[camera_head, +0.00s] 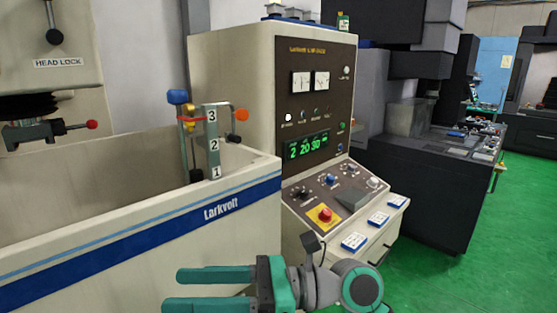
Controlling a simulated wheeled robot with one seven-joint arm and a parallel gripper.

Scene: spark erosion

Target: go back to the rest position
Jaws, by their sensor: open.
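My gripper (207,289) is in the lower middle of the view, pointing left. Its two teal fingers are apart with nothing between them. It is in front of the cream tank (110,215) with the blue Larkvolt stripe, and I cannot tell the exact gap to the tank wall. My wrist and arm run off to the right of it. No marker of a rest position shows.
The control cabinet (235,85) stands behind, with a sloped panel bearing a red emergency button (325,214). A numbered post (212,140) with blue and orange knobs rises from the tank. A dark machine (420,165) stands right. Green floor (500,235) is free at right.

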